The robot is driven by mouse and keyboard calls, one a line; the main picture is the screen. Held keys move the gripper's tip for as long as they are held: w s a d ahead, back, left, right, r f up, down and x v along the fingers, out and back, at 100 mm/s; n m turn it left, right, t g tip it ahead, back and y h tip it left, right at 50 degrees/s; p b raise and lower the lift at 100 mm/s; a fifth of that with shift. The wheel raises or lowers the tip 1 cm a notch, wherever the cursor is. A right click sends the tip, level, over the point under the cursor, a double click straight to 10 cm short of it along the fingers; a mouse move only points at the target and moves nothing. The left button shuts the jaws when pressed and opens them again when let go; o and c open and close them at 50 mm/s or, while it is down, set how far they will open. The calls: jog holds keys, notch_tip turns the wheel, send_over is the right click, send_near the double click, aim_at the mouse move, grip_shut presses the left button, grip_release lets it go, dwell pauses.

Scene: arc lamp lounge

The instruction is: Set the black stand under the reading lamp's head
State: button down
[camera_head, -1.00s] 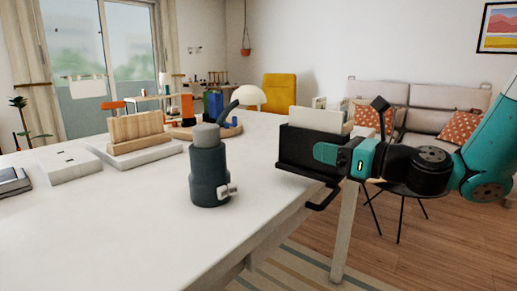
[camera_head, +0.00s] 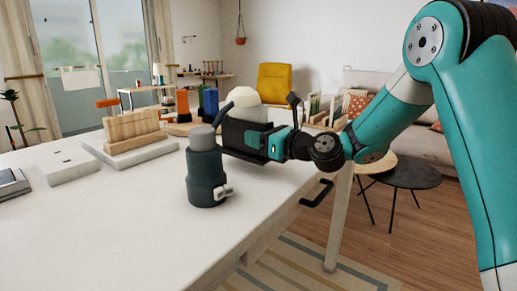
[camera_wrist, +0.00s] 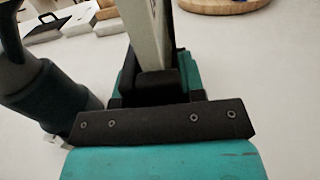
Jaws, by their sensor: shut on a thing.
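The reading lamp (camera_head: 207,178) stands upright on the white table, with a dark body, grey cap, curved neck and cream domed head (camera_head: 244,97). My gripper (camera_head: 280,143) is shut on the black stand (camera_head: 238,137), which has a pale slab in it. In the head view the stand shows directly below the domed head; I cannot tell whether it touches the table. In the wrist view the pale slab (camera_wrist: 145,45) rises between my gripper's fingers (camera_wrist: 155,85), and the lamp body (camera_wrist: 45,95) is close at left.
The white table (camera_head: 120,215) has free room in front. A wooden block on a pale base (camera_head: 133,126), a flat white box (camera_head: 68,167) and a dark item (camera_head: 12,183) lie at left. A round wooden board (camera_wrist: 225,5) is beyond. A black handle (camera_head: 317,194) juts from the table's right side.

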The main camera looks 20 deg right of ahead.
notch_tip(320, 180, down, 4)
jog(key=shift+r+b, duration=0.25)
jog(key=shift+b, duration=0.45)
jog(key=shift+r, duration=0.1)
jog(key=c, duration=0.7)
grip_release()
jog(key=b+v, duration=0.1)
jog(key=v, duration=1.1)
jog(key=shift+s, duration=0.1)
